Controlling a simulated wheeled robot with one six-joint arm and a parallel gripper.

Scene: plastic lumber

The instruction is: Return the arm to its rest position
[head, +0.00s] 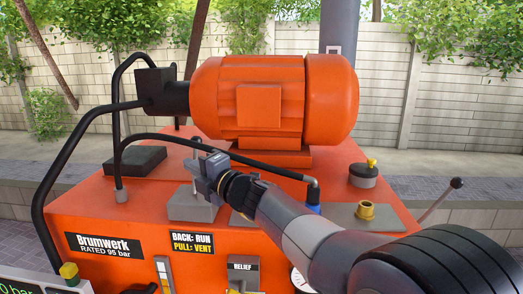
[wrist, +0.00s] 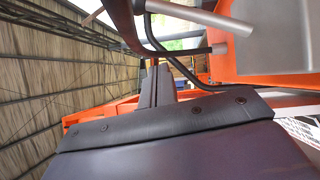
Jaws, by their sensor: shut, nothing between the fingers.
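My gripper (head: 196,166) is at the end of my arm, which reaches in from the lower right in the head view. It is over the top of the orange machine (head: 120,205), in front of the orange motor (head: 260,105). In the wrist view my gripper (wrist: 158,84) shows its dark fingers shut together with nothing between them. A grey block (head: 190,207) with a thin metal rod stands right by the gripper. I cannot tell whether they touch.
Black hoses (head: 75,140) curve around the machine's left side and over its top. A brass fitting (head: 366,210), a black cap with a yellow top (head: 363,173) and a lever (head: 440,200) are at the right. A RELIEF-type valve plate (head: 245,270) is on the front.

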